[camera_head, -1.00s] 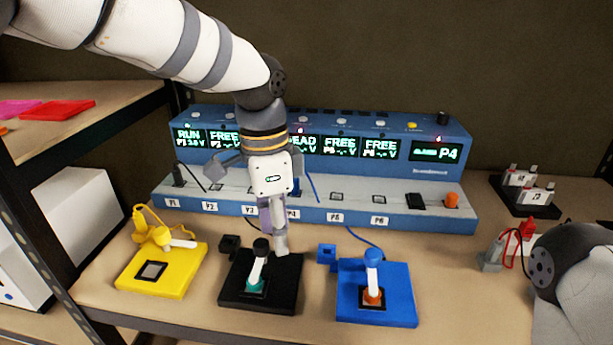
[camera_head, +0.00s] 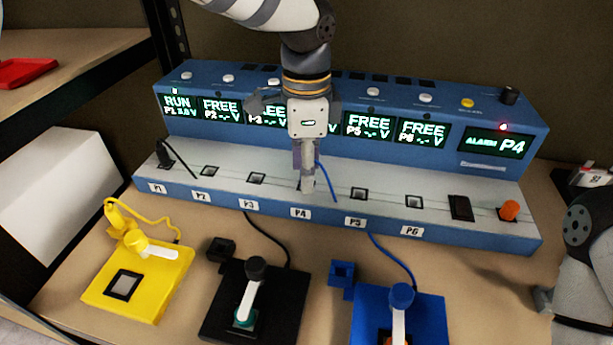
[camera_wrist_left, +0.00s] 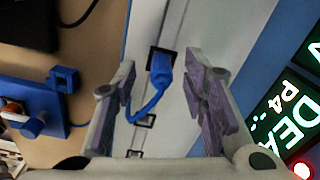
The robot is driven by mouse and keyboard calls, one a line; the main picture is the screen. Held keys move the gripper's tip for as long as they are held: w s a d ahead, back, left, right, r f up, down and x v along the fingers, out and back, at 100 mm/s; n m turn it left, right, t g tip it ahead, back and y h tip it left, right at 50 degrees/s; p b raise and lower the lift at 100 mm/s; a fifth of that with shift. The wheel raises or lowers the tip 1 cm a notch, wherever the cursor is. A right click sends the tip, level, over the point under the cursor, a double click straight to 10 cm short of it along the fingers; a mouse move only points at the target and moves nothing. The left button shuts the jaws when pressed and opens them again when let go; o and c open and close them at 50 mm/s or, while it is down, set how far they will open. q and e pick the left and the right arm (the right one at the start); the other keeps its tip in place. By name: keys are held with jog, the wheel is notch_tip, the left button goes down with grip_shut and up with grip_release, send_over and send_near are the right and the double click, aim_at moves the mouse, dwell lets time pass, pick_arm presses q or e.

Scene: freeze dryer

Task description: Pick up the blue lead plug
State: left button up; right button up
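The blue lead plug (camera_wrist_left: 162,68) stands at the black-rimmed P4 socket in the left wrist view, with its blue cable curling away from it. My left gripper (camera_wrist_left: 160,105) is open, with one finger on each side of the plug and a gap on both sides. In the head view my left gripper (camera_head: 307,185) points down over the P4 position and hides the plug. Part of the blue cable (camera_head: 324,180) shows just right of the fingers. My right arm shows at the right edge, but its gripper is not clearly in view.
The blue console (camera_head: 480,225) has sockets P1 to P6, and a black plug (camera_head: 163,153) is at P1. Yellow (camera_head: 155,298), black (camera_head: 285,300) and blue (camera_head: 430,310) lever plates stand in front. The alarm display (camera_head: 495,143) reads P4.

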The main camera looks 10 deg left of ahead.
pick_arm(q)
jog(key=shift+f, duration=0.75)
grip_shut()
pick_arm(e)
jog(key=shift+w, duration=0.1)
pick_arm(q)
jog(key=shift+r, duration=0.1)
notch_tip(320, 180, up, 4)
jog(key=shift+w+f, duration=0.1)
jog(key=shift+f, duration=0.15)
jog(key=s+d+r+p, duration=0.3)
jog(key=s+r, duration=0.6)
jog(key=s, duration=0.4)
jog(key=shift+s+d+r, duration=0.2)
jog(key=shift+s+d, duration=0.1)
jog(key=shift+s, duration=0.05)
pick_arm(e)
jog(key=shift+t, duration=0.9)
jog(key=w+r, duration=0.3)
jog(key=w, duration=0.1)
jog(key=shift+r, duration=0.4)
pick_arm(q)
jog(key=shift+f, duration=0.1)
